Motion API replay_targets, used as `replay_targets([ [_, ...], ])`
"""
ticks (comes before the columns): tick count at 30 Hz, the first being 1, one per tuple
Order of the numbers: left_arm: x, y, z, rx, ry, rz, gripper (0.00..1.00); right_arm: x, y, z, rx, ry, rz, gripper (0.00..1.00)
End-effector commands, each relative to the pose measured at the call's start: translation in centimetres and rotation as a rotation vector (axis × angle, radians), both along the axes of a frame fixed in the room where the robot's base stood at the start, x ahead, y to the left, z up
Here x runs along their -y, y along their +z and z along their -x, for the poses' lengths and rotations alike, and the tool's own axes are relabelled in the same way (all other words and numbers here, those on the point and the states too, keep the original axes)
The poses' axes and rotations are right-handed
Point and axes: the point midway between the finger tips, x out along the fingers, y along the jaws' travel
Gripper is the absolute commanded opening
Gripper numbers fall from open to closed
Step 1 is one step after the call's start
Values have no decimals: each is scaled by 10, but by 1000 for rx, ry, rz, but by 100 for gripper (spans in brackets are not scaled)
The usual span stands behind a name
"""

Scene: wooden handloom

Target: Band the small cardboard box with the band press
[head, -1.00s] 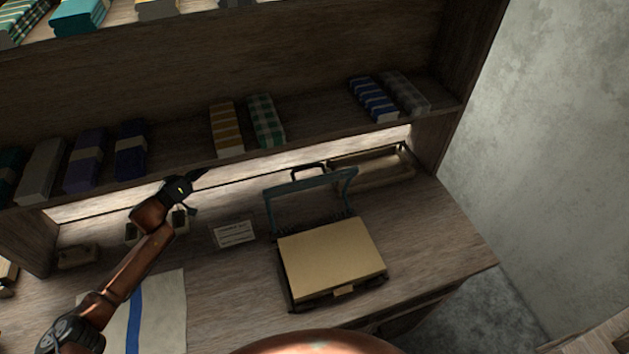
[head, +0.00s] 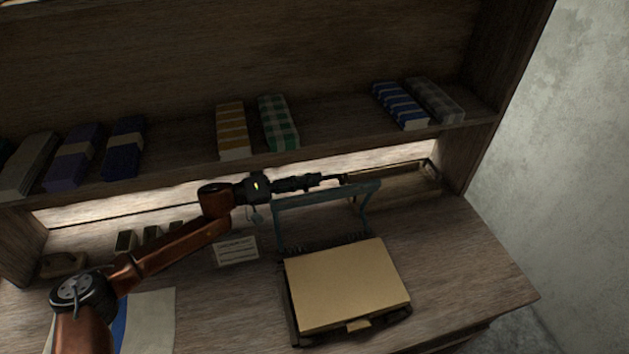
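The small cardboard box (head: 345,284), flat and tan, lies on the dark base of the band press (head: 292,312) on the bench. The press's teal lever frame (head: 322,196) stands raised behind the box, with its crossbar at the top. My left gripper (head: 342,179) reaches in from the left and lies along this crossbar, at its upper edge. I cannot tell whether it touches the bar, and its fingers are too small and dark to read as open or shut. My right gripper is out of view.
A small written card (head: 236,250) stands left of the press. A shallow wooden tray (head: 405,187) sits behind it at the right. A shelf (head: 330,140) with folded cloths overhangs the back. The bench's right side is clear.

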Motion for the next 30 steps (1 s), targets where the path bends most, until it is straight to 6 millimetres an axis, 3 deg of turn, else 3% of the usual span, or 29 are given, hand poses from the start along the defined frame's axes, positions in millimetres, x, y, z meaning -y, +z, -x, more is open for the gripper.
replay_targets([
  [4,12,0,-2,1,-1,0,27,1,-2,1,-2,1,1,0],
  [13,13,0,-3,1,0,0,27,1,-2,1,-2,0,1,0],
  [25,13,0,-3,1,0,-1,0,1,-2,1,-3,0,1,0],
  [30,13,-1,-3,1,0,-1,0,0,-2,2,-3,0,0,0],
])
